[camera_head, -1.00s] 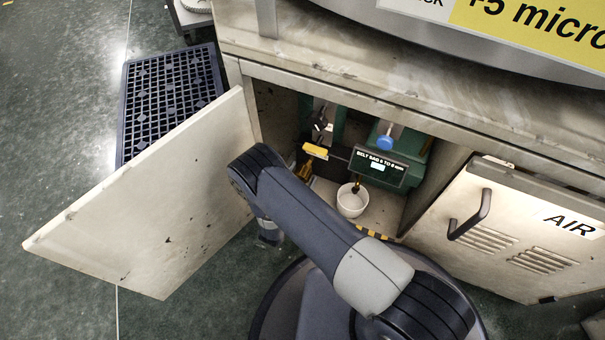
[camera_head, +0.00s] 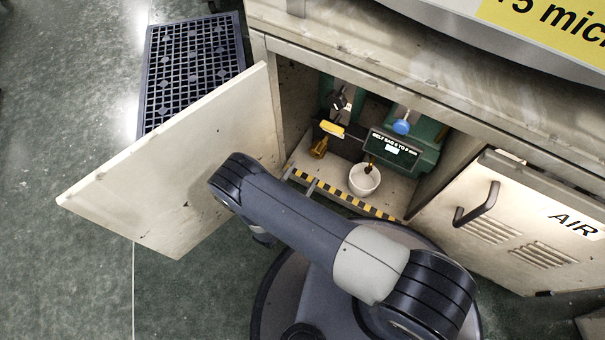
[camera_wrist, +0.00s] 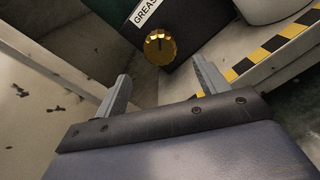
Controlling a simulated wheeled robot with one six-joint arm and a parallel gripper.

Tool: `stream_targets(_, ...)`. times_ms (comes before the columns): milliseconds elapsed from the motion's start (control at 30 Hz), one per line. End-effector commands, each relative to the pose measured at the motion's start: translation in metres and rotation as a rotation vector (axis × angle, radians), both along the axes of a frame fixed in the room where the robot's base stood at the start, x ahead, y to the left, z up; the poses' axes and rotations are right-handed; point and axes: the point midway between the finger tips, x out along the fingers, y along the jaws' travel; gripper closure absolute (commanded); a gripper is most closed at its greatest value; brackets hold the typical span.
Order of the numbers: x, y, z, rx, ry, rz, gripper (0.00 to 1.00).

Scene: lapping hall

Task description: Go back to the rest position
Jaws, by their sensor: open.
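My gripper (camera_wrist: 160,95) shows in the wrist view with its two grey fingers spread apart and nothing between them. A round brass knob (camera_wrist: 160,46) on a dark box with a "GREASE" label is beyond the fingertips, apart from them. In the head view my arm reaches left in front of the open cabinet, and the gripper itself is hidden below the arm's far end. Inside the cabinet stand a green machine (camera_head: 425,139), a white cup (camera_head: 364,180) and a yellow-topped part (camera_head: 332,130).
The open cabinet door (camera_head: 185,165) stands left of my arm. A second door (camera_head: 510,220) marked AIR, with a black handle, is at right. Yellow-black tape (camera_head: 345,196) edges the cabinet floor. A dark grid mat (camera_head: 195,60) lies behind the left door. Floor at far left is clear.

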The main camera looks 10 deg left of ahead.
Motion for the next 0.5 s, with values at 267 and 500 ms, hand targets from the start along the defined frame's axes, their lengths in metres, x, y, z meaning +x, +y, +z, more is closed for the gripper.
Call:
stream_targets(267,0.011,-0.003,-0.001,0.001,0.0,-0.003,0.31)
stream_targets(500,0.046,-0.013,-0.002,0.002,-0.001,-0.005,0.31)
